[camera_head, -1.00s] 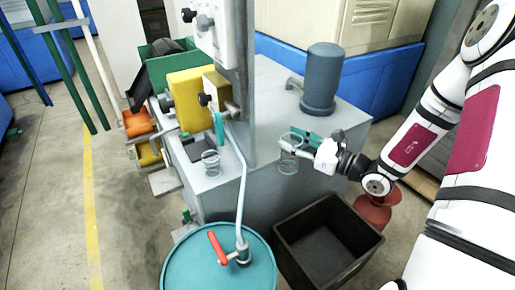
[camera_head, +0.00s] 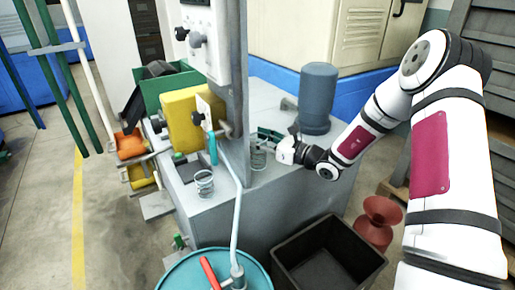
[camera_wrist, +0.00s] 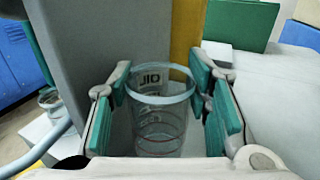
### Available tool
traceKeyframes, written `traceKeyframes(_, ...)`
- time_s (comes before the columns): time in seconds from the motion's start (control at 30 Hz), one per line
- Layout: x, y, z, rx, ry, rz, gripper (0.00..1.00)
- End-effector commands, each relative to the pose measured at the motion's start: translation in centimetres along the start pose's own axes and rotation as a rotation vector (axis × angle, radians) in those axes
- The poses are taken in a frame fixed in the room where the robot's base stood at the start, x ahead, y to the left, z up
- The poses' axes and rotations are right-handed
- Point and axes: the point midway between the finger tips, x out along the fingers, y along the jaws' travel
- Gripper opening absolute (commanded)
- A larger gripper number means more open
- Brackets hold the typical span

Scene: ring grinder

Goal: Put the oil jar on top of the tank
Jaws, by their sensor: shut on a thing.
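The oil jar (camera_wrist: 160,125) is clear glass with an "OIL" label, upright between the teal pads of my gripper (camera_wrist: 163,95) in the wrist view. My gripper is shut on it. In the head view, the held jar (camera_head: 258,158) is beside the grey column, over the grey flat top (camera_head: 283,165) of the machine body, which looks like the tank. I cannot tell whether the jar touches that top. My gripper (camera_head: 266,142) hides part of the jar. A second clear jar (camera_head: 204,184) stands on the left part of the grey top.
A blue-grey motor cylinder (camera_head: 318,98) stands behind my gripper. The grey column (camera_head: 230,70) and a bent pipe (camera_head: 238,210) are close on the left. A teal drum (camera_head: 185,275) and a black crate (camera_head: 325,265) stand in front, with a red stand (camera_head: 378,222) at right.

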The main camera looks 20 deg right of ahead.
Motion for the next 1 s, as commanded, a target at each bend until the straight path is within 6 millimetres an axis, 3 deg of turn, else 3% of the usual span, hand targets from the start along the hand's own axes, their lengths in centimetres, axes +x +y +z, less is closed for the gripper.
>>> traceKeyframes(0.1,1.2,-0.4,-0.2,-0.001,-0.001,0.001,0.00)
traceKeyframes(0.3,1.1,-0.4,-3.5,0.002,0.000,0.000,0.00)
traceKeyframes(0.73,1.0,-0.3,-4.0,0.001,0.000,0.000,0.00)
traceKeyframes(0.77,1.0,-0.3,-3.9,0.000,0.000,0.000,0.51)
traceKeyframes(0.8,1.0,-0.3,-3.9,0.001,0.000,0.000,0.60)
traceKeyframes(0.83,1.0,-0.3,-3.9,0.001,0.001,0.000,0.65)
traceKeyframes(1.0,1.0,-0.3,-3.9,0.001,0.001,0.000,0.65)
